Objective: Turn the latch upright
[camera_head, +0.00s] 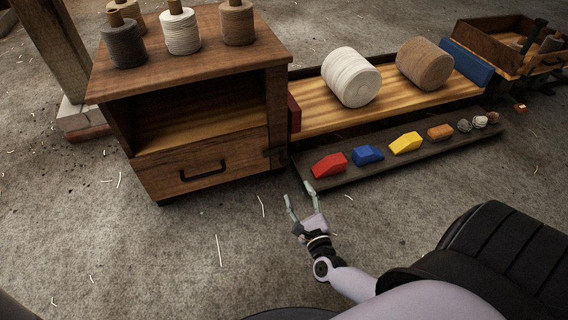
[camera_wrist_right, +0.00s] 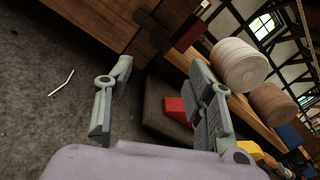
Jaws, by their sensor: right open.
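A small dark latch (camera_head: 270,153) sits at the right front edge of the wooden cabinet (camera_head: 218,160), beside the drawer. It looks turned sideways, but it is too small and dark to be sure. In the right wrist view a dark fitting, probably the latch (camera_wrist_right: 152,30), shows on the cabinet front beyond my fingers. My right gripper (camera_head: 298,193) is open and empty, low over the floor in front of the cabinet's right corner, apart from the latch. Its two spread fingers also show in the right wrist view (camera_wrist_right: 161,70). My left gripper is out of view.
The drawer has a black handle (camera_head: 204,171). Spools, including a white one (camera_head: 180,33), stand on the cabinet. A low dark board (camera_head: 330,182) holds red, blue and yellow blocks beside my right gripper. Large rope rolls (camera_head: 350,78) lie behind it. The floor in front is mostly clear.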

